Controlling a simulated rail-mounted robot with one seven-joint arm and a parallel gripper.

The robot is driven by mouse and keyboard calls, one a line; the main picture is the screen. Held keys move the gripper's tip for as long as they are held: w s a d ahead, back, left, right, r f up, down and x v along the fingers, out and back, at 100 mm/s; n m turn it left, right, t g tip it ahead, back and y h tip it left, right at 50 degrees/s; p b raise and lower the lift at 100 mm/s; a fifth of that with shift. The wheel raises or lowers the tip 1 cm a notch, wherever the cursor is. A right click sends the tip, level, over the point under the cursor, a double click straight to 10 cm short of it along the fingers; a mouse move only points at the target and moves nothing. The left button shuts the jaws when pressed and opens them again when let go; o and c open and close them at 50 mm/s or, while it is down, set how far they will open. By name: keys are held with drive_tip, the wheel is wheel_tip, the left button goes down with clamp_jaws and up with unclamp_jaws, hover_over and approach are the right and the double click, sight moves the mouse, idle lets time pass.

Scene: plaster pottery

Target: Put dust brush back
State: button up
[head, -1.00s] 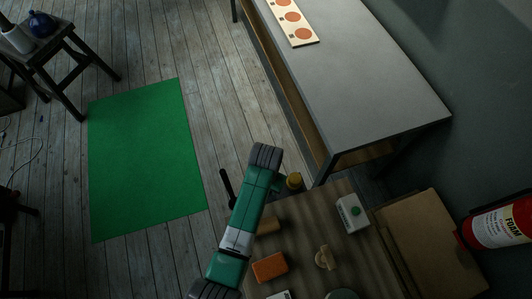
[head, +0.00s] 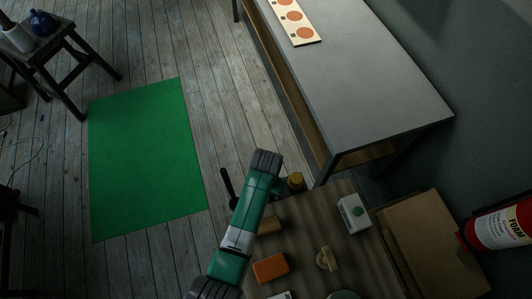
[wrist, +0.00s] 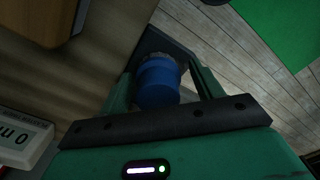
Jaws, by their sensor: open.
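My gripper (wrist: 165,58) shows in the wrist view with its green fingers apart. A blue cylindrical thing (wrist: 158,84) with a greyish ring at its far end lies between the fingers; I cannot tell whether it is the dust brush or whether the fingers touch it. No dust brush can be made out for certain.
A digital device (wrist: 22,137) shows in the wrist view. A grey workbench (head: 360,90) stands behind. The green mat (head: 148,160) is clear.

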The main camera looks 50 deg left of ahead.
wheel_tip(320, 180, up, 12)
drive_tip(key=shift+d+r+p, duration=0.15)
drive_tip(key=shift+p, duration=0.9)
drive_tip(key=w+d+r+m+t+y, duration=0.1)
drive_tip(key=w+d+r+t+y, duration=0.2)
drive_tip(key=w+r+t, duration=0.8)
drive_tip(key=w+d+r+t, duration=0.1)
drive_tip(key=w+d+r, duration=0.1)
drive_tip(key=r, duration=0.6)
drive_tip(key=w+d+r+m, duration=0.1)
drive_tip(key=w+d+r, duration=0.15)
drive_tip(key=r, duration=0.45)
drive_tip(key=w+d+r+t, duration=0.1)
drive_tip(key=w+d+r, duration=0.1)
drive_tip(key=r, duration=0.6)
drive_tip(key=s+d+r+m+t, duration=0.1)
drive_tip(key=s+d+r+t, duration=0.15)
drive_tip(key=d+r, duration=0.45)
drive_tip(key=s+d+r+m+t, duration=0.15)
drive_tip(key=r+t, duration=0.25)
drive_tip(key=r, duration=0.7)
drive_tip(key=s+d+r+t+h, duration=0.3)
drive_tip(key=s+d+r+t, duration=0.2)
drive_tip(key=s+r, duration=0.5)
wheel_tip(320, 180, up, 2)
drive_tip(key=shift+s+d+r, duration=0.25)
drive_tip(key=shift+s+d, duration=0.15)
drive_tip(key=shift+d, duration=0.75)
